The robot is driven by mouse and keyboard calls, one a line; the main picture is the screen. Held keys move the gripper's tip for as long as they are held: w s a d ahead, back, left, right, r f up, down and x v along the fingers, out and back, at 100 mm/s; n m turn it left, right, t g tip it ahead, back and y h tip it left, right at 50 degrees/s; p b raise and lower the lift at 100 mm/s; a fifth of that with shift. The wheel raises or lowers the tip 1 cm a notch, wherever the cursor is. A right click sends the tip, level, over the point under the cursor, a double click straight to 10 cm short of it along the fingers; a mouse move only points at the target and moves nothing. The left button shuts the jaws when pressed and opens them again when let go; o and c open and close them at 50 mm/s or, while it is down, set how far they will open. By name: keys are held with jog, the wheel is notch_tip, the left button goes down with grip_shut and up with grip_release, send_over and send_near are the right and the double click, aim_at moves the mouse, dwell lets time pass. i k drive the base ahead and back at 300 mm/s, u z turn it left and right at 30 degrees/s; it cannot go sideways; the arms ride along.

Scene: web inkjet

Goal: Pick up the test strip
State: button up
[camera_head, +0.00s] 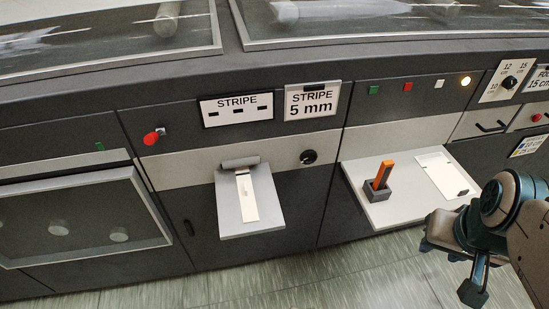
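A pale, narrow test strip (246,199) lies on a small grey shelf (231,222) that juts from the front of the machine. Its far end meets a dark grey roller or clamp (240,163) at the back of the shelf. My gripper (473,293) is at the lower right, far to the right of the strip and apart from it. It points downward, and its fingers are too unclear to tell whether they are open or shut.
A second shelf (388,214) to the right carries an orange tool in a dark holder (380,183) and a white card (443,173). A red knob (153,137) and a black dial (309,157) stick out. A glazed box (85,220) projects at left. The floor in front is clear.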

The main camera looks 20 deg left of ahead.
aim_at(249, 212)
jog(key=u, duration=0.3)
jog(key=i, duration=0.7)
jog(key=u, duration=1.05)
jog(key=i, duration=0.4)
jog(key=u, duration=0.5)
